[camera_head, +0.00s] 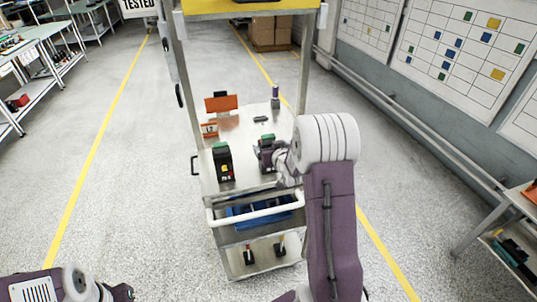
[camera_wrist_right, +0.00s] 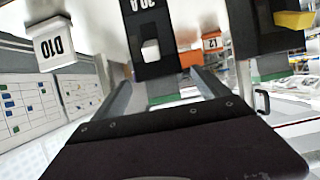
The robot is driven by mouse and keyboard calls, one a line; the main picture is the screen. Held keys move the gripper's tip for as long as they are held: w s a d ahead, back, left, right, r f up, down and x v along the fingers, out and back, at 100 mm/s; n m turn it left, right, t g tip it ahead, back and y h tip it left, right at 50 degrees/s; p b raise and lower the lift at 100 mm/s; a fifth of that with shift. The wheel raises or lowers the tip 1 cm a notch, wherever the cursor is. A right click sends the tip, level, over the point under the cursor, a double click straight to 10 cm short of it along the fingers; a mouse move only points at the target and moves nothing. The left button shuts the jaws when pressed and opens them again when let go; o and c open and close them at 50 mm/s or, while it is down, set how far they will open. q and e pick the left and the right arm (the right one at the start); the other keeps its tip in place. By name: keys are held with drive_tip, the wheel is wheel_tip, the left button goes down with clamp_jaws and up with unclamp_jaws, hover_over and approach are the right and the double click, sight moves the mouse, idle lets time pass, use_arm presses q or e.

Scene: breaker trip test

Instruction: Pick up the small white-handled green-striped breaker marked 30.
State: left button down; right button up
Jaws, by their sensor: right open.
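The breaker marked 30 (camera_wrist_right: 150,70) is a black block with a white handle and a green stripe. In the right wrist view it appears upside down, between the fingers of my right gripper (camera_wrist_right: 161,92). The fingers are open, one on each side; I cannot tell whether they touch it. In the head view the breaker (camera_head: 266,146) stands on the cart top, partly hidden by my right gripper (camera_head: 277,157). My left gripper (camera_head: 122,292) is at the bottom left of the head view, away from the cart; its jaws are unclear.
A black breaker with a yellow handle (camera_head: 223,163) stands left on the cart top (camera_head: 240,180); it also shows in the wrist view (camera_wrist_right: 278,30). An orange panel (camera_head: 221,103) and a dark-topped post (camera_head: 275,97) stand farther back. A white tag (camera_wrist_right: 51,45) shows in the wrist view.

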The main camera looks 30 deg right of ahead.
sight(269, 144)
drive_tip(key=p+x, duration=0.1)
drive_tip(key=x, duration=0.3)
drive_tip(key=shift+w+d+f, duration=0.1)
drive_tip(key=shift+f, duration=0.05)
drive_tip(key=shift+s+a, duration=0.2)
drive_tip(key=shift+s, duration=0.05)
drive_tip(key=c, duration=1)
drive_tip(key=shift+r, duration=0.25)
drive_tip(key=c, duration=0.6)
drive_tip(key=shift+w+d, duration=0.1)
drive_tip(key=shift+w, duration=0.05)
clamp_jaws()
drive_tip(key=shift+r, duration=0.1)
